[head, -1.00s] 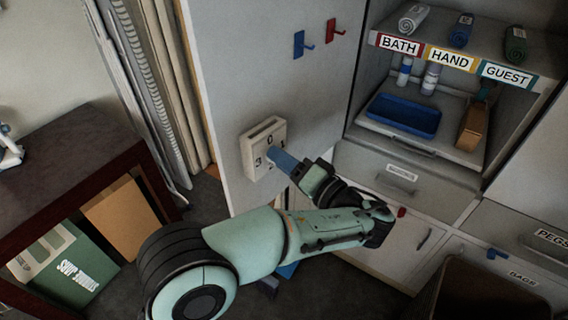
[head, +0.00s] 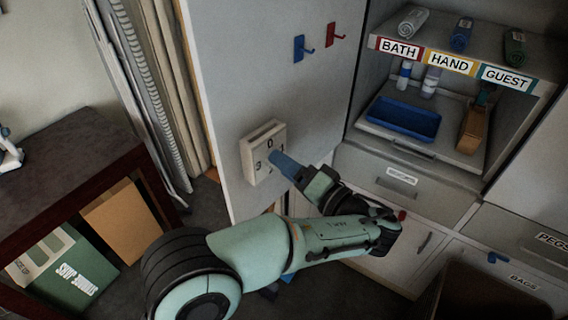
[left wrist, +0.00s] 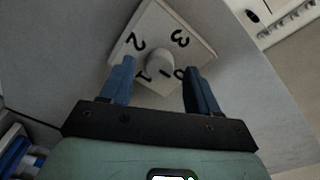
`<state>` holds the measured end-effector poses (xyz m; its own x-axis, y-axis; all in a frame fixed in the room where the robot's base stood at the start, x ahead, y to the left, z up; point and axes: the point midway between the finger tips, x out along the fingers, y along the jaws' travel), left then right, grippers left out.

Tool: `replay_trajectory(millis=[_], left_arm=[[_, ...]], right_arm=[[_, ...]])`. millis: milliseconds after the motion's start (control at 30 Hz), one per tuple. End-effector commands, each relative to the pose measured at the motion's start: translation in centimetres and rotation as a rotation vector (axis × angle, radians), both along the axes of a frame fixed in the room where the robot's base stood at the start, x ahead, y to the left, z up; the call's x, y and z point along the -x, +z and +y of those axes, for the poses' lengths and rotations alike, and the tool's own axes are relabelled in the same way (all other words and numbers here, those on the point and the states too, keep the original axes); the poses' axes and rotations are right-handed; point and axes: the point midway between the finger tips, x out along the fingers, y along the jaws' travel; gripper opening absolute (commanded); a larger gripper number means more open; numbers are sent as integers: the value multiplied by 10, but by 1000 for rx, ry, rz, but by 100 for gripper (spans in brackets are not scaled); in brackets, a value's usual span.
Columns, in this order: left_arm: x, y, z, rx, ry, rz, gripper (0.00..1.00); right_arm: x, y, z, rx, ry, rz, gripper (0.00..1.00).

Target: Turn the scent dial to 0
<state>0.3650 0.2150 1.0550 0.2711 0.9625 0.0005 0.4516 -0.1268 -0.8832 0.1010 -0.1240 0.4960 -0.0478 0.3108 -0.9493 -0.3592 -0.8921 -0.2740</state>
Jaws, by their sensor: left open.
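The scent dial is a pale square box (head: 263,150) on the grey upright panel, with digits 0 to 3 on its face. In the left wrist view, its round knob (left wrist: 160,60) sits in the middle of the plate. A small dark mark shows near the knob, between 1 and 0; I cannot tell for sure where the knob points. My left gripper (head: 274,156) is open and empty in front of the dial. Its blue fingers (left wrist: 161,68) appear on either side of the knob, with gaps to it. In the head view they hide the knob. My right gripper is out of view.
A blue hook (head: 299,48) and a red hook (head: 333,35) are on the panel above the dial. An open cupboard with a blue tray (head: 403,118) and rolled towels is to the right. A dark shelf (head: 75,165) stands at the left.

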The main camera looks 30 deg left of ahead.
Motion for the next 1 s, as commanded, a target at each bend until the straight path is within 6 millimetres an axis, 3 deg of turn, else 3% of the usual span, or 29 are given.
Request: replay_trajectory(millis=[300, 500, 700, 1000], left_arm=[[19, 1, -69, -2, -8, -1, 61], [28, 2, -103, -1, -7, -4, 61], [33, 1, -117, 0, -4, -3, 61], [33, 0, -118, 0, -2, -2, 61]], right_arm=[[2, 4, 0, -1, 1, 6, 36], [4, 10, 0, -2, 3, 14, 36], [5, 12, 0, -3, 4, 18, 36], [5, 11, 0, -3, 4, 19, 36]])
